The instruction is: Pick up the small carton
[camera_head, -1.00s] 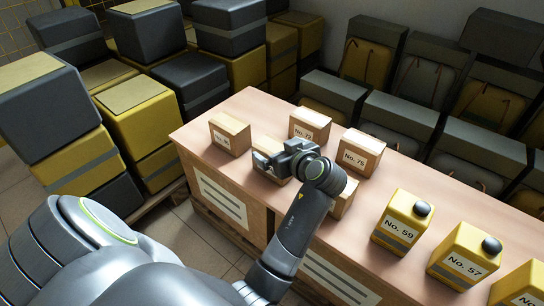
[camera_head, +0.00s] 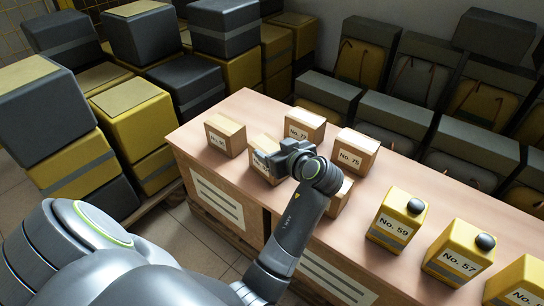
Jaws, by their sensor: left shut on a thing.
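Several small tan cartons with white labels are on the table. My left gripper (camera_head: 268,164) is shut on one small carton (camera_head: 263,146) near the table's front left; the gripper and wrist hide much of it. I cannot tell whether this carton is clear of the tabletop. Another carton (camera_head: 225,136) stands to its left, the carton labelled No. 72 (camera_head: 305,125) behind it to the right, and the carton labelled No. 75 (camera_head: 356,153) farther right. One more carton (camera_head: 341,198) is partly hidden by my left wrist. My right gripper is out of view.
The table (camera_head: 375,195) has yellow canisters with black caps, such as No. 59 (camera_head: 397,219) and No. 57 (camera_head: 458,255), at the right. Black and yellow crates (camera_head: 130,115) are stacked at left. Dark bins (camera_head: 395,120) line the back.

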